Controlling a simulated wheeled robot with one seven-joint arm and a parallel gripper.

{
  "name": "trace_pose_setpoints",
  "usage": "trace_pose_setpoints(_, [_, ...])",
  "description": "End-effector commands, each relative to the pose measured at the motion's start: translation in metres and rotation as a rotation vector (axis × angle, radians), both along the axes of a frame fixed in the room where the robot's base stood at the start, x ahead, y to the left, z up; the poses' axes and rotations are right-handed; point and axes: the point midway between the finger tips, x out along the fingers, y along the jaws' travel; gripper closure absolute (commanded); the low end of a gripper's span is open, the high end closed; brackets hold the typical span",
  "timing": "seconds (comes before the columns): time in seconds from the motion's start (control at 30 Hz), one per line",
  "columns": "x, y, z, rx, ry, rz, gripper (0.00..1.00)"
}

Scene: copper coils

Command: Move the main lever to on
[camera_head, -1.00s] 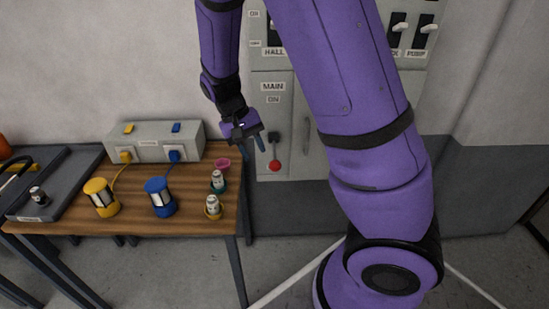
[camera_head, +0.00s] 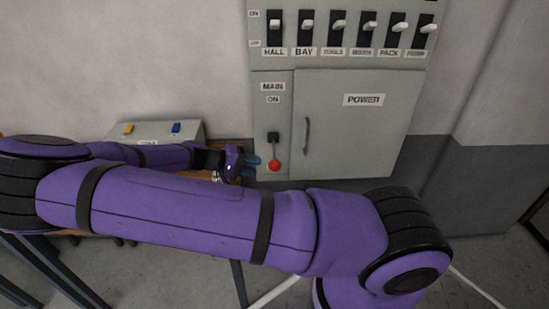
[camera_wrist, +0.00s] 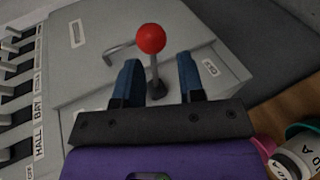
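The main lever has a red ball knob (camera_head: 274,166) on a short stem below a black pivot (camera_head: 273,137), under the MAIN and ON labels of the grey power cabinet (camera_head: 360,140). The lever hangs down, knob below pivot. My gripper (camera_head: 250,168) is just left of the knob in the head view. In the wrist view the gripper (camera_wrist: 158,82) is open, its two blue fingers apart, with the red knob (camera_wrist: 151,39) and its stem seen between and beyond them. Contact with the lever does not show.
A row of several breaker switches (camera_head: 340,27) is above the cabinet door. A door handle (camera_head: 307,136) is right of the lever. A wooden table with a grey switch box (camera_head: 190,130) stands left, largely hidden by my arm. A cup (camera_wrist: 297,162) shows at lower right in the wrist view.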

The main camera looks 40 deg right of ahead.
Motion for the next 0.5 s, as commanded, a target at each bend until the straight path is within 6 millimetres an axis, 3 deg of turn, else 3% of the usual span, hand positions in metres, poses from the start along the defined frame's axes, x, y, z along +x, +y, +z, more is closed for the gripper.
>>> trace_pose_setpoints(0.2, [0.019, 0.005, -0.002, -0.19, -0.038, 0.093, 0.64])
trace_pose_setpoints(0.5, [0.029, 0.009, 0.0, -0.278, -0.065, 0.142, 0.64])
